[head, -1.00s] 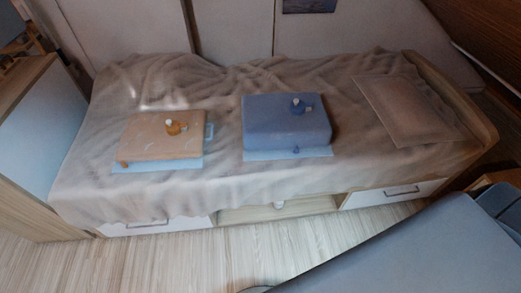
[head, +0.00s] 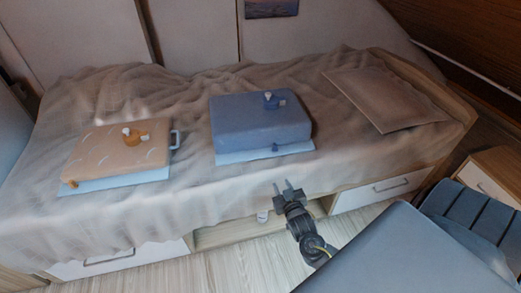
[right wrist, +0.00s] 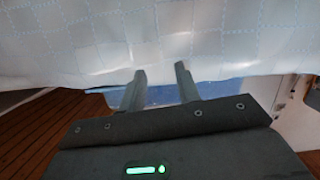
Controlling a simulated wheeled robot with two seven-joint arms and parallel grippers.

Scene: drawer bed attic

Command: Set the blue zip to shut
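The blue case (head: 255,125) lies on the bed on a light blue mat (head: 265,155). A dark blue knob with a white top (head: 275,100) sits on its upper face. A small blue tab (head: 276,148), perhaps the zip pull, shows at its front edge. My right gripper (head: 287,187) is in front of the bed, below and apart from the blue case. Its two fingers are apart with nothing between them. The fingers also show in the right wrist view (right wrist: 161,75), close to the pale bed cover (right wrist: 210,40). My left gripper is not in view.
A flat pillow (head: 385,97) lies at the right. Drawers (head: 380,190) line the bed's front. Bare bed cover lies between the cases.

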